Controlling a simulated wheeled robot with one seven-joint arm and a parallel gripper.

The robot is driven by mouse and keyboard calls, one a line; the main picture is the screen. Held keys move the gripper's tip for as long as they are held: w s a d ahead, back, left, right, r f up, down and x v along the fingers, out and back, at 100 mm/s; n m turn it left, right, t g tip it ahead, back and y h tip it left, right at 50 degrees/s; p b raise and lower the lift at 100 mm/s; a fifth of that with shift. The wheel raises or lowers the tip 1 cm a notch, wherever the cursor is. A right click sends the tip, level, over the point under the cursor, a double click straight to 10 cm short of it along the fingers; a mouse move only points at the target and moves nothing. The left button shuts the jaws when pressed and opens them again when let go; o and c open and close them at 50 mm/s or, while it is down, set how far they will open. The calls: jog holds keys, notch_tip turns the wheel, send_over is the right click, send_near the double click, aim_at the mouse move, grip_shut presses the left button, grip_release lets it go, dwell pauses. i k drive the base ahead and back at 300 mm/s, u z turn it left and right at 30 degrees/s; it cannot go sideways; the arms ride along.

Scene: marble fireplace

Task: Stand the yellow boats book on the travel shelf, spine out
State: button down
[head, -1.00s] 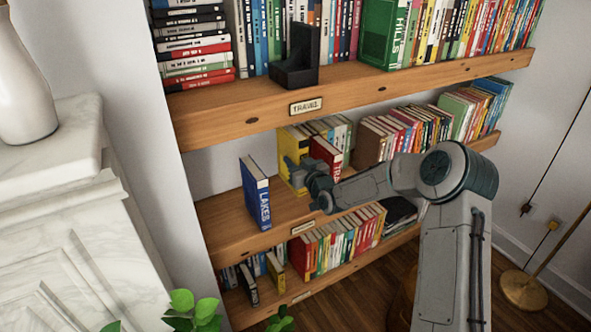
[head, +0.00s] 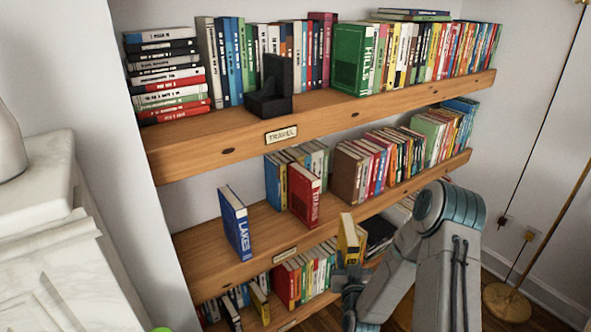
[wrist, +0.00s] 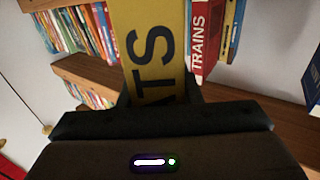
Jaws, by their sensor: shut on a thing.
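The yellow boats book (head: 349,240) is in my gripper (head: 350,272), in front of the middle shelf and clear of the books there. It stands roughly upright, slightly tilted.
A black bookend (head: 268,92) stands on the travel shelf near the gap. Stacked books (head: 168,75) lie at its left end. The blue LAKES book (head: 235,222) and red TRAINS book (head: 304,192) stand on the middle shelf. A marble mantel (head: 40,180) is at left, a brass lamp (head: 508,300) at right.

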aim_at(331, 95)
jog(key=k, duration=1.1)
jog(key=z, duration=0.75)
jog(key=i, duration=1.7)
jog(key=u, duration=0.75)
